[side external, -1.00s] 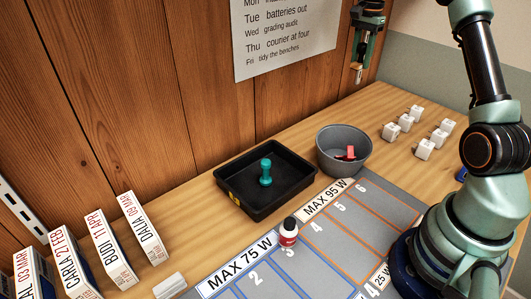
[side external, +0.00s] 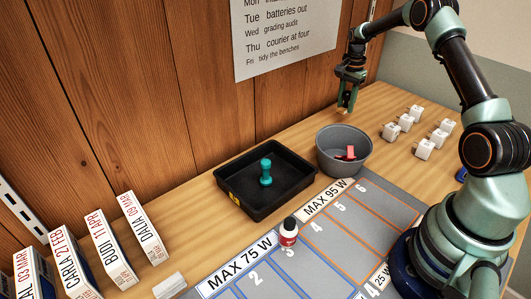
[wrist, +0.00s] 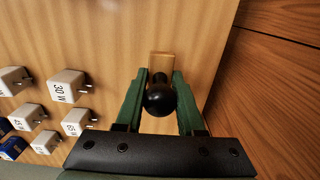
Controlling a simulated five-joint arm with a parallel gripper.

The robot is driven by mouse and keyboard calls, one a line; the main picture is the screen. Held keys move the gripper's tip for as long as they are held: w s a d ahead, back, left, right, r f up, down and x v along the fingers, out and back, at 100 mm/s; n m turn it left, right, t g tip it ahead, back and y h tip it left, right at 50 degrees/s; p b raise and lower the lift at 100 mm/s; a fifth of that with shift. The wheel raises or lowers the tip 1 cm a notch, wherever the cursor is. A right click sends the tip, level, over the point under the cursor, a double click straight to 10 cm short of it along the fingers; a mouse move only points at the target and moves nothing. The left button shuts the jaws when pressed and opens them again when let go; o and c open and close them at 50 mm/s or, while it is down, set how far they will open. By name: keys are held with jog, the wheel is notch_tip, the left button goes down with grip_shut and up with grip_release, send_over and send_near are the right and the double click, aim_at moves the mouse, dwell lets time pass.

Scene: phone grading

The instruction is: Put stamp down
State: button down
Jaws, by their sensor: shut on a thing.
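My gripper (side external: 346,92) is shut on a stamp with a round black knob (wrist: 159,98) and a light wooden block (wrist: 162,62). The green fingers stand on both sides of the knob in the wrist view. In the side view the stamp (side external: 341,111) hangs below the fingertips, in the air above the back of the bench, near the grey bowl. Its lower face is hidden.
A grey bowl (side external: 325,161) holds a red thing. A black tray (side external: 236,173) holds a teal knobbed piece (side external: 265,173). White plug blocks (side external: 424,149) stand at right. A small bottle (side external: 288,232) stands on the numbered grey mat (side external: 330,262). Boxes (side external: 113,252) line the left.

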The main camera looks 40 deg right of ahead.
aim_at(345, 107)
jog(key=shift+f, duration=2.3)
jog(key=shift+f, duration=0.15)
jog(key=c, duration=0.5)
grip_release()
